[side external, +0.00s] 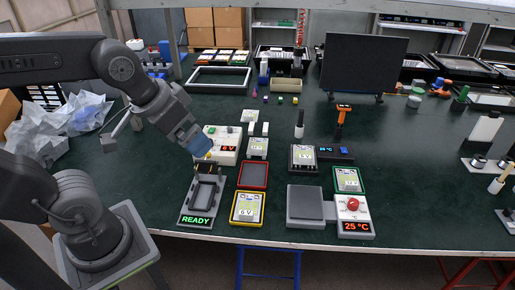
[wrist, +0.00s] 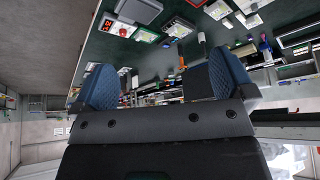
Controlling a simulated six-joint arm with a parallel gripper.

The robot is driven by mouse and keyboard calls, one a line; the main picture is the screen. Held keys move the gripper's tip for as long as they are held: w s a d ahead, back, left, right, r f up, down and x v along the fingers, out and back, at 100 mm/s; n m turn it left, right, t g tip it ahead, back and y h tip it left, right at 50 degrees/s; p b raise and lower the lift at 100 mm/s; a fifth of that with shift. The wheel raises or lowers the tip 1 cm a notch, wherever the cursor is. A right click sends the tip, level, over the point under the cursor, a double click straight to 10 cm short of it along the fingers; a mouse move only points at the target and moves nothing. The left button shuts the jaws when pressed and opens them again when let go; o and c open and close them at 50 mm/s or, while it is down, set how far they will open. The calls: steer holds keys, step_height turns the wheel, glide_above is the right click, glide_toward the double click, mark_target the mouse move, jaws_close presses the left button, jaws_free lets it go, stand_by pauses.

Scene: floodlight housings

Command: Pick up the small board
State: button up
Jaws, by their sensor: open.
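Several small pale boards with yellow labels lie on the green table; I cannot tell which one the task means. One board (side external: 246,208) lies in a yellow frame at the front, one (side external: 348,180) in a green frame to the right, one (side external: 303,156) on a dark unit, one (side external: 257,147) near the middle and one (side external: 249,116) farther back.
A dark fixture reading READY (side external: 196,219) stands at the front left. An empty red frame (side external: 253,175) lies behind the yellow one. A grey plate (side external: 306,205) adjoins a 25 °C unit (side external: 354,220). A black screen (side external: 363,65) stands at the back. Clear table lies right of centre.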

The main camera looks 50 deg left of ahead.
steer(key=w+a+f+n+g+y, duration=0.1)
steer(key=w+a+n, duration=0.1)
steer(key=w, duration=0.4)
steer(key=w+a+f+n+y, duration=0.1)
steer(key=w+a, duration=0.2)
steer(key=w, duration=0.4)
steer(key=n+g+y, duration=0.1)
steer(key=n, duration=0.4)
glide_above(257, 147)
steer(key=s+d, duration=0.5)
step_height(257, 147, down, 16)
steer(key=r, duration=0.1)
steer(key=x, duration=1.1)
steer(key=shift+a, duration=0.1)
steer(key=shift+x, duration=2.95)
steer(key=shift+s+a, duration=0.1)
steer(key=shift+s, duration=0.05)
steer(key=shift+c, duration=0.2)
steer(key=c, duration=0.8)
